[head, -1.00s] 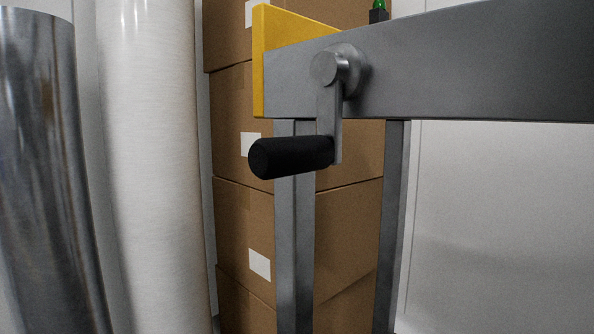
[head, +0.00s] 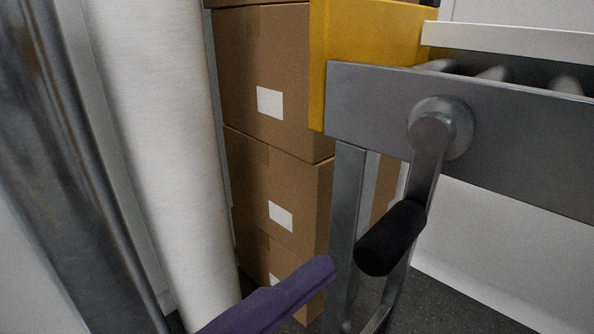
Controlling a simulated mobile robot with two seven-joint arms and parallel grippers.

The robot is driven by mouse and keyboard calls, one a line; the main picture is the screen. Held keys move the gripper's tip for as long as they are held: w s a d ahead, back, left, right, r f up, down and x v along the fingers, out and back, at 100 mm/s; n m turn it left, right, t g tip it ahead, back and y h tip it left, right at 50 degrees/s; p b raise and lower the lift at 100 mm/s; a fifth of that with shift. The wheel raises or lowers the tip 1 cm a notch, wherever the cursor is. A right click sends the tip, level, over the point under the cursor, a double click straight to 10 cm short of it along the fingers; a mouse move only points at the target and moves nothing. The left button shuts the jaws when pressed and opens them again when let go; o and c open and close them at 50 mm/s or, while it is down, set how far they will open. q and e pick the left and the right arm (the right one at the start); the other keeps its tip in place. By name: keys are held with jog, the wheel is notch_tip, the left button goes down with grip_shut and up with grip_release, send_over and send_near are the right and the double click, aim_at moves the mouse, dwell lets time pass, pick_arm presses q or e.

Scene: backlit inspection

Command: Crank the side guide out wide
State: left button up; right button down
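The crank has a round grey hub (head: 432,133) on the side of a grey roller conveyor (head: 345,100). Its arm (head: 424,178) hangs down, slightly tilted, to a black cylindrical handle (head: 391,238). A pale rail (head: 505,42), which looks like the side guide, runs along the conveyor top above the rollers. A purple finger-like part, apparently of my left gripper (head: 300,283), comes in from the lower left. Its tip is left of the handle and appears apart from it. Only this part shows, so its opening is hidden. My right gripper is out of view.
A white roll (head: 150,130) and a shiny metallic column (head: 60,150) stand at left. Conveyor legs (head: 345,210) are close behind the handle.

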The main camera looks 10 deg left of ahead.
aim_at(371, 261)
pick_arm(q)
jog(key=shift+w+a+r+n+t, duration=0.35)
jog(key=shift+w+r+n+t, duration=0.15)
jog(key=shift+n, duration=0.6)
jog(key=x, duration=0.8)
jog(key=shift+d+f, duration=0.1)
jog(key=shift+d, duration=0.15)
jog(key=shift+c, duration=0.5)
jog(key=shift+s+f, duration=0.1)
jog(key=c, duration=0.4)
grip_shut()
